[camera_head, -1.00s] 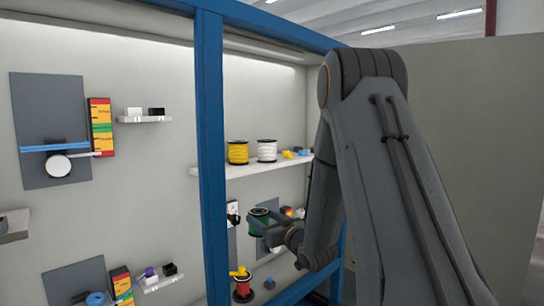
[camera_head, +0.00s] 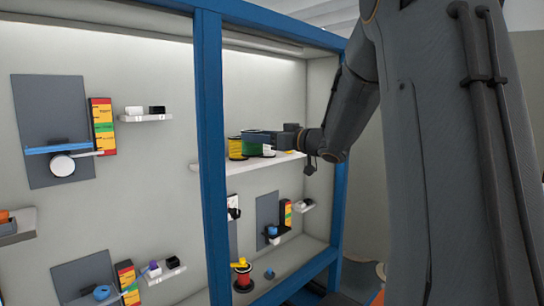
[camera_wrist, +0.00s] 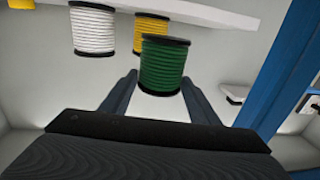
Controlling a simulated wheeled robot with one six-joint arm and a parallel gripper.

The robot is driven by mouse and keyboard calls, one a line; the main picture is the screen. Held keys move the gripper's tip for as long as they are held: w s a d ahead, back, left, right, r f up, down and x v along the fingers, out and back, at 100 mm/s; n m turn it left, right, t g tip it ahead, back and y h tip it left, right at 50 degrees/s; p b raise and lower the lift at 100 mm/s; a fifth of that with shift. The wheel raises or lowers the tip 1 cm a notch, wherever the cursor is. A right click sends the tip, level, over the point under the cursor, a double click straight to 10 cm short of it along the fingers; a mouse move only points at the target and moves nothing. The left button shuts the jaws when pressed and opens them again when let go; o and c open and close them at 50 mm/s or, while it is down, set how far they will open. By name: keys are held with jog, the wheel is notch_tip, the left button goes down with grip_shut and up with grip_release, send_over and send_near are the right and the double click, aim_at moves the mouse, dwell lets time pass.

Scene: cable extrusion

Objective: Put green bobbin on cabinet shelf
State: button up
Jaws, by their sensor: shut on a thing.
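The green bobbin (camera_head: 252,149) is between the fingers of my gripper (camera_head: 258,138), level with the upper cabinet shelf (camera_head: 282,160). In the wrist view the green bobbin (camera_wrist: 164,66) sits between the two dark fingers, which are shut on it. The wrist view looks inverted, with the shelf (camera_wrist: 220,14) along its top. In the head view the green bobbin partly covers the yellow bobbin (camera_head: 235,148) and hides most of the white bobbin. I cannot tell whether it touches the shelf.
The wrist view shows the white bobbin (camera_wrist: 94,30) and yellow bobbin (camera_wrist: 152,32) standing on the shelf close behind the green one. A blue cabinet post (camera_head: 210,150) stands left of my gripper. A red bobbin (camera_head: 243,278) is on the cabinet floor.

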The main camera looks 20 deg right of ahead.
jog(key=w+a+r+y+b, duration=0.1)
jog(key=w+a+r+b, duration=0.15)
jog(key=a+r, duration=0.65)
jog(key=shift+n+g, duration=0.3)
jog(key=shift+n, duration=0.1)
jog(key=f+p, duration=0.1)
jog(key=f, duration=0.3)
jog(key=a+f+p, duration=0.1)
jog(key=f, duration=0.2)
jog(key=f+p, duration=0.1)
jog(key=f, duration=0.3)
jog(key=shift+w+a+f, duration=0.25)
jog(key=shift+w+f, duration=0.1)
jog(key=shift+w, duration=0.05)
jog(key=shift+f, duration=0.2)
jog(key=o, duration=1.1)
jog(key=shift+o, duration=0.2)
